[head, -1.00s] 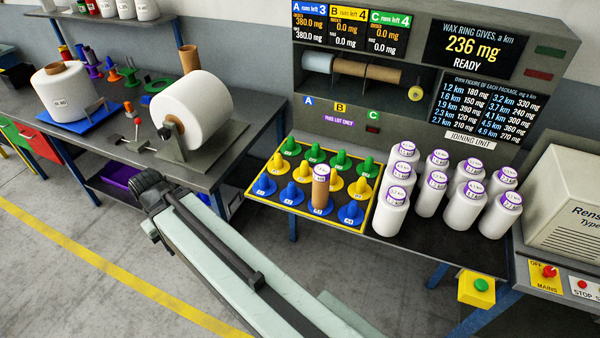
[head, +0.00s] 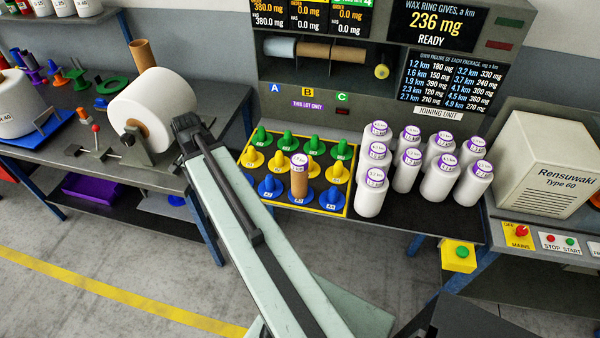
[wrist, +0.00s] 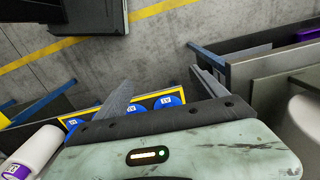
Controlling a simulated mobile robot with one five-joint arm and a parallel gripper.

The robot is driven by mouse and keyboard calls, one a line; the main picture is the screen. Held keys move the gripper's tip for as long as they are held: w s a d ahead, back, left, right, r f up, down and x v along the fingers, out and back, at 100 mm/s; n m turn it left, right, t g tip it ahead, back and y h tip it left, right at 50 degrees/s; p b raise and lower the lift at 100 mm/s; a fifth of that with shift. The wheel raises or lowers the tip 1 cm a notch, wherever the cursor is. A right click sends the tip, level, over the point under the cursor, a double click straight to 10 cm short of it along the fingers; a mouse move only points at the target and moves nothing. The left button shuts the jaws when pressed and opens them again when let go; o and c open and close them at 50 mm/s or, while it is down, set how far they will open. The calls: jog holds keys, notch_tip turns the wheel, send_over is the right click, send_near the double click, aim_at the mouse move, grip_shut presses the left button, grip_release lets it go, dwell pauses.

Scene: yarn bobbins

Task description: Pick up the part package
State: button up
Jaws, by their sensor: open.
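A brown tube-like package (head: 299,180) with a pale labelled top stands upright on a front-row peg of the peg tray (head: 352,190); I cannot tell for sure that it is the part package. The tray holds green, yellow and blue pegs. My gripper (wrist: 165,88) is open and empty in the wrist view, with blue pegs (wrist: 163,102) showing beyond and between its fingers. In the head view my arm's end is left of the tray, and the fingers cannot be made out. The brown package is not seen in the wrist view.
Several white packages (head: 405,172) stand close together right of the tray; one (wrist: 38,150) shows at the wrist view's lower left. A large white roll (head: 155,105) stands on the left bench. The joining unit (head: 440,40) rises behind. Grey floor (head: 120,270) lies open in front.

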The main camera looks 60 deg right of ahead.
aim_at(300, 158)
jog(key=s+d+r+m, duration=0.1)
jog(key=s+d+m, duration=0.5)
jog(key=d, duration=0.2)
jog(key=s+d+r+m+p, duration=0.1)
jog(key=s+d+m, duration=0.5)
jog(key=d, duration=0.2)
jog(key=s+d+r+m+p, duration=0.1)
jog(key=s+d+m, duration=0.4)
jog(key=d, duration=0.4)
jog(key=shift+s+d+m, duration=0.1)
jog(key=shift+s+m, duration=0.3)
jog(key=shift+s, duration=0.45)
notch_tip(300, 158, down, 3)
jog(key=b, duration=0.3)
jog(key=f+b, duration=0.5)
jog(key=shift+s+a+f, duration=0.2)
jog(key=shift+s+a, duration=0.05)
jog(key=shift+a, duration=0.05)
jog(key=shift+r, duration=0.2)
jog(key=c, duration=1.6)
jog(key=shift+r, duration=0.15)
